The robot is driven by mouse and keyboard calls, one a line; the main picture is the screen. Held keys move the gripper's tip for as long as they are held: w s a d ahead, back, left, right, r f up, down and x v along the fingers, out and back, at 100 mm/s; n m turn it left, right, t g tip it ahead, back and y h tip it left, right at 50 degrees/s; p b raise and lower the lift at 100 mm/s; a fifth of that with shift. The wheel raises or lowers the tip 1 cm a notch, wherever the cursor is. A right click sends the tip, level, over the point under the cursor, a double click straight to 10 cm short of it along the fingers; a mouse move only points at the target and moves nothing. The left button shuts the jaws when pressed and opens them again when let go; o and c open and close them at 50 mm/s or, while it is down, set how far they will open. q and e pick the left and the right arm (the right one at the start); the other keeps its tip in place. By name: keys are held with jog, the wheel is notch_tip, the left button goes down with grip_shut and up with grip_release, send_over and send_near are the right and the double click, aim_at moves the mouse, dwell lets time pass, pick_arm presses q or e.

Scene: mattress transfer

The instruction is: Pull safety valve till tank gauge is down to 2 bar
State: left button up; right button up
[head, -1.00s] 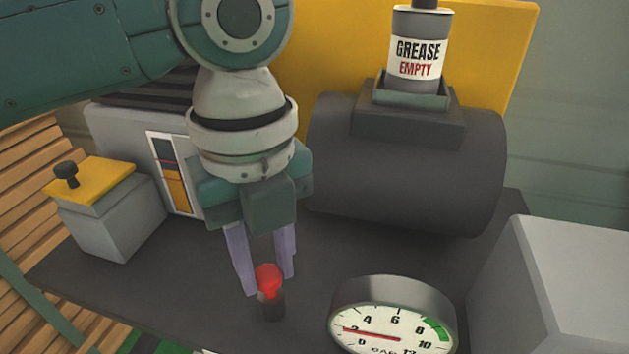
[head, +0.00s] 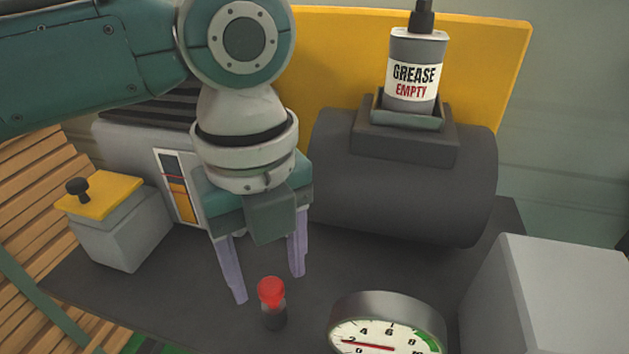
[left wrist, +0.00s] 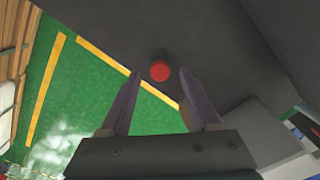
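The safety valve is a small post with a red knob (head: 271,290) on the dark deck. It also shows in the left wrist view (left wrist: 160,71). My left gripper (head: 269,287) is open, with its fingertips apart on either side of the knob and clear of it. In the left wrist view the knob lies just past the gap between the fingertips. The round tank gauge (head: 388,325) is at the bottom, partly cut off; its red needle points at about 2. The dark cylindrical tank (head: 405,185) lies behind it. My right gripper is not in view.
A grease bottle (head: 412,85) marked EMPTY stands in a holder on the tank. A grey box with a yellow lid (head: 105,195) and black knob is at the left. A pale grey block (head: 560,300) is at the right. The deck around the valve is clear.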

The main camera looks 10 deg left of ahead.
pick_arm(q)
jog(key=shift+r, duration=0.1)
notch_tip(320, 180, up, 10)
jog(key=p, duration=0.1)
dwell(0.4)
